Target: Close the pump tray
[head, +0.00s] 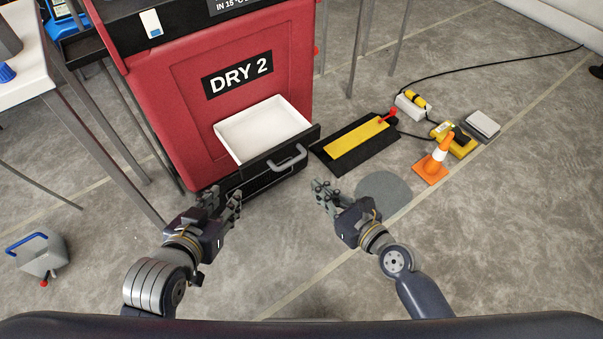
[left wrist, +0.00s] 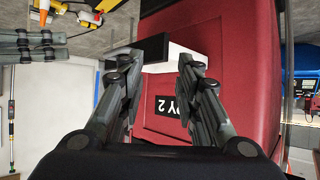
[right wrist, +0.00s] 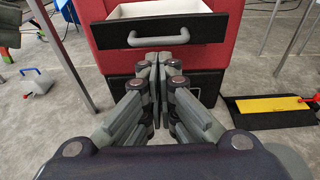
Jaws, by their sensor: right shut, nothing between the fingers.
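The pump tray (head: 262,128) is a white drawer with a black front and a grey bar handle (head: 288,158). It stands pulled out of the red DRY 2 unit (head: 215,90). My left gripper (head: 222,205) is open and empty, left of the handle and apart from the tray. In the left wrist view, the white tray side (left wrist: 188,60) shows beyond its fingers. My right gripper (head: 325,195) is shut and empty, to the right of and nearer than the handle. In the right wrist view the tray's handle (right wrist: 158,40) is beyond its fingertips, with a gap.
A black and yellow ramp-like piece (head: 355,143) lies on the floor right of the unit. An orange cone (head: 433,163) and yellow devices (head: 455,140) stand further right. Metal legs (head: 105,150) stand left. The floor in front of the tray is clear.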

